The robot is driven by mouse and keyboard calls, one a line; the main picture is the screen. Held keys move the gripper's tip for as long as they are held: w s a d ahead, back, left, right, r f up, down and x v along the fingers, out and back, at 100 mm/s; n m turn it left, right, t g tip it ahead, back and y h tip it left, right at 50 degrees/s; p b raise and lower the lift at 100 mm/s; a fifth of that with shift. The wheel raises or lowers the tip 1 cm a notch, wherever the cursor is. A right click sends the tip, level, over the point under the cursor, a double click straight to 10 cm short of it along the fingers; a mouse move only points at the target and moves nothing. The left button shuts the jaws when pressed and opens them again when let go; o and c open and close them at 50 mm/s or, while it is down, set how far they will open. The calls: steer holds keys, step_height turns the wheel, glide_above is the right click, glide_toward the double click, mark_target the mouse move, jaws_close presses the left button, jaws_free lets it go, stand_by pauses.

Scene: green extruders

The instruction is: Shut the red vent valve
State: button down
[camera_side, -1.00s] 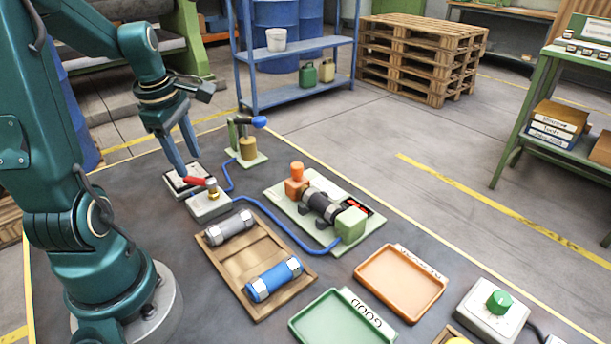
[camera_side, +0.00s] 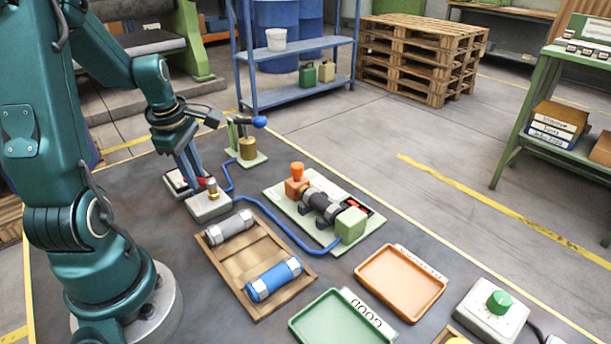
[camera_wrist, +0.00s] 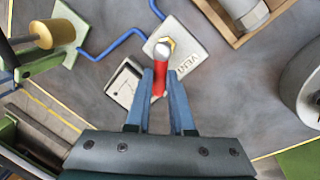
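The vent valve is a pale grey block (camera_wrist: 183,45) with the word VENT, a brass fitting on top and a red lever handle (camera_wrist: 160,74). In the wrist view the lever runs from the fitting down between my gripper's (camera_wrist: 161,76) two blue fingers. The fingers straddle it closely, one on each side; whether they press on it is unclear. In the side view my gripper (camera_side: 197,178) is down at the valve block (camera_side: 209,205), with the red lever (camera_side: 201,181) partly hidden by the fingers.
A pale box (camera_wrist: 123,84) sits beside the valve. A blue hose (camera_side: 285,230) runs from the valve to a green fixture plate (camera_side: 318,234). A post with a blue knob (camera_side: 259,122) stands behind. A wooden tray (camera_side: 229,269) with two cylinders lies in front.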

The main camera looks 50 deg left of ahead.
steer(key=shift+m, duration=0.3)
steer(key=m, duration=0.2)
steer(key=shift+w+a+m, duration=0.3)
steer(key=shift+w, duration=0.05)
steer(key=shift+w+a+m+h, duration=0.1)
steer(key=shift+w+m+h, duration=0.2)
steer(key=shift+m, duration=0.65)
steer(key=shift+w+a+m+h, duration=0.1)
steer(key=shift+w+m+h, duration=0.15)
steer(key=shift+m, duration=0.7)
steer(key=c, duration=0.8)
jaws_free()
steer(key=shift+s+r, duration=0.2)
steer(key=shift+r, duration=0.65)
steer(key=shift+s+r, duration=0.15)
steer(key=shift+r, duration=0.65)
steer(key=shift+s+r, duration=0.2)
steer(key=shift+r, duration=0.65)
